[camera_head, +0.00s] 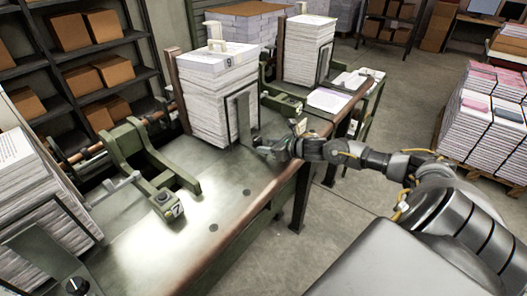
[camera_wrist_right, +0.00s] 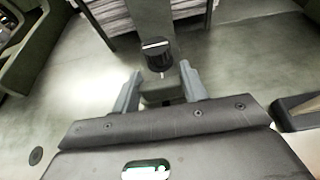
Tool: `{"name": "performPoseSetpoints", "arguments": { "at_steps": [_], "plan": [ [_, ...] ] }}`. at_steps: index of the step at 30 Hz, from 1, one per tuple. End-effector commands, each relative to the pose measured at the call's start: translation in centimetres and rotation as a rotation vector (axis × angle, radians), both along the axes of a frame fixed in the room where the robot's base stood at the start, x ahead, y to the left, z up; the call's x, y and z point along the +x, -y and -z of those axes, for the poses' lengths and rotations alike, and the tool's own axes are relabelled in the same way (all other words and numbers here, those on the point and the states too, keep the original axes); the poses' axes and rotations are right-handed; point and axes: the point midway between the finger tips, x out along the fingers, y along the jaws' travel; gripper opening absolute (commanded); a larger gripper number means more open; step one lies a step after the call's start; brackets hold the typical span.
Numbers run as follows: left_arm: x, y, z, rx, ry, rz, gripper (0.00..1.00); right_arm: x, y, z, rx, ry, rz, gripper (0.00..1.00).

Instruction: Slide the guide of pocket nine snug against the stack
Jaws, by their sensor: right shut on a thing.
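The paper stack of pocket nine (camera_head: 208,110) stands tall and upright on the metal table, with a "9" on its top. Its guide (camera_head: 243,112), a grey-green upright plate with an opening, stands at the stack's near right face. Whether a thin gap remains between them I cannot tell. In the right wrist view, the guide's black knob (camera_wrist_right: 157,52) stands just beyond my fingertips. My right gripper (camera_head: 268,148) is low over the table, shut on the guide's foot block; both fingers flank the block in the wrist view (camera_wrist_right: 160,84). My left gripper is not in view.
Pocket seven's green frame (camera_head: 130,160) stands to the left, with another stack (camera_head: 35,190) and its guide nearer. Another stack (camera_head: 308,50) stands behind at the right. The table (camera_head: 215,205) is bare in front of pocket nine.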

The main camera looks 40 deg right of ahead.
Motion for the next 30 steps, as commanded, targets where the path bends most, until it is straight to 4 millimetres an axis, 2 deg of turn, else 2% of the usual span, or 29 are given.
{"name": "performPoseSetpoints", "arguments": {
  "at_steps": [2,8,9,14,23,26,30],
  "plan": [
    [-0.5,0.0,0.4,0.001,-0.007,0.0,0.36,-0.2,0.6,0.1,-0.001,0.002,0.011,0.03],
    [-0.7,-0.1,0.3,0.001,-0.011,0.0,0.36,-0.2,0.7,-0.2,0.002,0.006,0.014,0.03],
    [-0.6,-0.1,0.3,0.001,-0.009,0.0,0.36,-0.2,0.7,-0.2,0.002,0.006,0.014,0.46],
    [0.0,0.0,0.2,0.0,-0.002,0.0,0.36,-0.3,0.7,-0.2,0.001,0.005,0.013,0.65],
    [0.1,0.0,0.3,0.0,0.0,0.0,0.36,-0.4,0.7,-0.1,0.0,0.002,0.012,0.65],
    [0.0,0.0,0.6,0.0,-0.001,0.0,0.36,-1.1,1.0,-0.2,-0.003,0.002,0.013,0.65],
    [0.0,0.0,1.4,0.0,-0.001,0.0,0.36,-3.1,1.2,-0.8,-0.005,-0.002,0.007,0.65]
  ]
}}
